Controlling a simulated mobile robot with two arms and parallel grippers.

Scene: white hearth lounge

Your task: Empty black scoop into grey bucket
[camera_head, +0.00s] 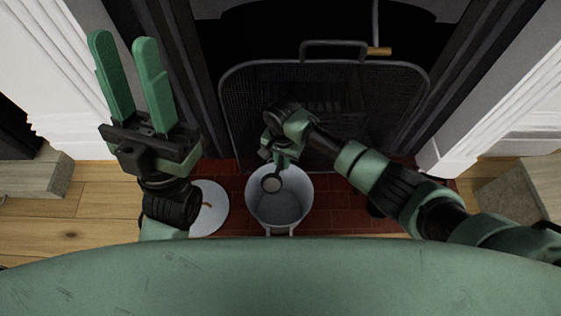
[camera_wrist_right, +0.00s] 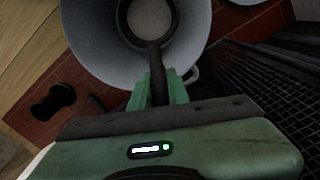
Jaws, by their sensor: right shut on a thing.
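The grey bucket (camera_head: 294,208) stands on the red brick hearth with its open top facing up. My right gripper (camera_head: 281,160) is above the bucket's far side, shut on the handle of the black scoop (camera_head: 271,184). In the right wrist view, the scoop's dark handle (camera_wrist_right: 157,75) runs between my right gripper's fingers (camera_wrist_right: 158,92), and its round, dark-rimmed bowl is over the bucket (camera_wrist_right: 95,40). The bowl's inside looks pale grey; I cannot tell whether anything is in it. My left gripper (camera_head: 130,78) is raised at the left, fingers apart and empty.
A pale round lid (camera_head: 212,213) lies left of the bucket. A black mesh fire screen (camera_head: 240,110) stands behind the bucket. A dark object (camera_wrist_right: 52,101) lies on the bricks in the wrist view. Wood floor (camera_head: 100,195) is clear at left.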

